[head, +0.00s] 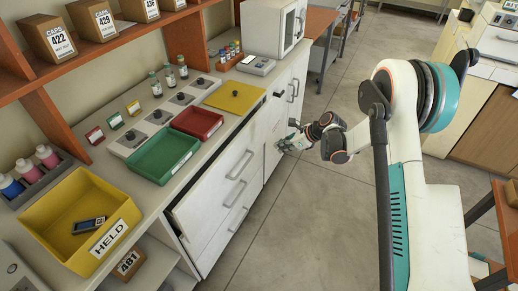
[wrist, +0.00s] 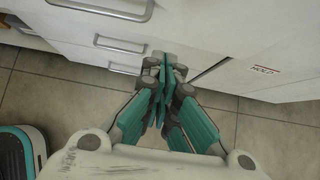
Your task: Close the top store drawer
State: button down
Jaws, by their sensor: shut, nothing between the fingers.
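The top store drawer (head: 214,184) is a white front with a bar handle, in the bench below the green tray. Its front appears to stand out a little from the bench, with a dark gap at its left end; how far is hard to tell. In the wrist view the drawer fronts (wrist: 75,28) and their bar handles run along the upper left. My gripper (head: 284,146) is shut and empty, low in front of the bench, to the right of the drawers. In the wrist view its fingers (wrist: 163,65) are together, near the cabinet front; contact cannot be told.
The bench top holds a green tray (head: 163,155), a red tray (head: 197,122), a yellow mat (head: 235,97) and a yellow HELD bin (head: 72,245). A white panel marked HOLD (wrist: 290,65) is right of my fingers. The tiled floor (head: 300,225) before the drawers is clear.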

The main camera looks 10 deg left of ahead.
jog(key=a+r+b+x, duration=0.2)
jog(key=b+x, duration=0.3)
jog(key=x, duration=0.7)
jog(key=shift+w+a+f, duration=0.2)
jog(key=shift+w+a, duration=0.05)
jog(key=shift+w, duration=0.05)
